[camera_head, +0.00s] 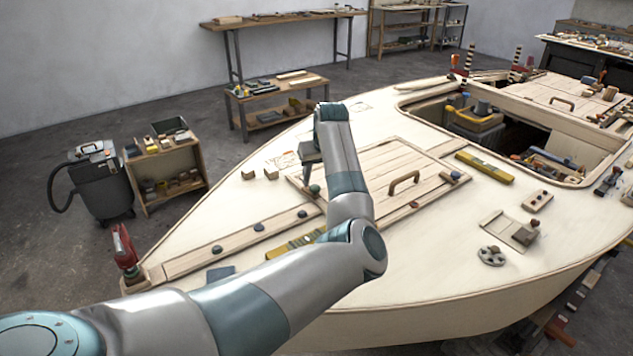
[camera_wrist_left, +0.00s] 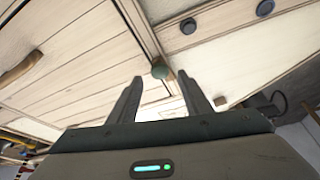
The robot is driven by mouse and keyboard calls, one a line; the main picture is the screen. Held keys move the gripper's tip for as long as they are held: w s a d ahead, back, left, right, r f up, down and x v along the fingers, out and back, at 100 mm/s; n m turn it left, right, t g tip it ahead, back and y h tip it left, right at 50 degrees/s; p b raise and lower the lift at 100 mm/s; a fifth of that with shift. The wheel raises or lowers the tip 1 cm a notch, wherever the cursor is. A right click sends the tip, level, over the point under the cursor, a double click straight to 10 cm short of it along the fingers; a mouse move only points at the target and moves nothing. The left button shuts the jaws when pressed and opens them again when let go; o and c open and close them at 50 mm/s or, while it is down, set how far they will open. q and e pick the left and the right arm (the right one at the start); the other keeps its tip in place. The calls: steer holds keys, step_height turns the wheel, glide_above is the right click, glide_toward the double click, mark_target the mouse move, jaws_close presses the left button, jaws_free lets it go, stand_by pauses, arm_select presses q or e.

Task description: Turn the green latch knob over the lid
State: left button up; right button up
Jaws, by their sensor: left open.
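The small green latch knob (camera_head: 315,190) sits at the near left edge of the planked wooden lid (camera_head: 375,165) on the deck. My left gripper (camera_head: 310,172) hangs just above the knob, pointing down. In the left wrist view the knob (camera_wrist_left: 159,70) appears between and slightly beyond the two open fingertips (camera_wrist_left: 160,78), with nothing held. I cannot tell how far it is below the fingers. The lid (camera_wrist_left: 85,75) fills the left of that view, with its wooden handle (camera_wrist_left: 20,68) at the edge. My right gripper is not in view.
A wooden strip with dark round knobs (camera_head: 259,227) runs along the deck nearby. Small wooden blocks (camera_head: 271,173) lie left of the lid. A yellow level (camera_head: 484,167) and an open cockpit (camera_head: 520,130) are to the right. My left arm covers part of the deck.

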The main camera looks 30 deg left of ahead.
mark_target(315, 187)
arm_select(q)
steer(key=shift+x, duration=1.15)
steer(key=shift+w+a+f, duration=0.15)
steer(key=shift+f, duration=0.4)
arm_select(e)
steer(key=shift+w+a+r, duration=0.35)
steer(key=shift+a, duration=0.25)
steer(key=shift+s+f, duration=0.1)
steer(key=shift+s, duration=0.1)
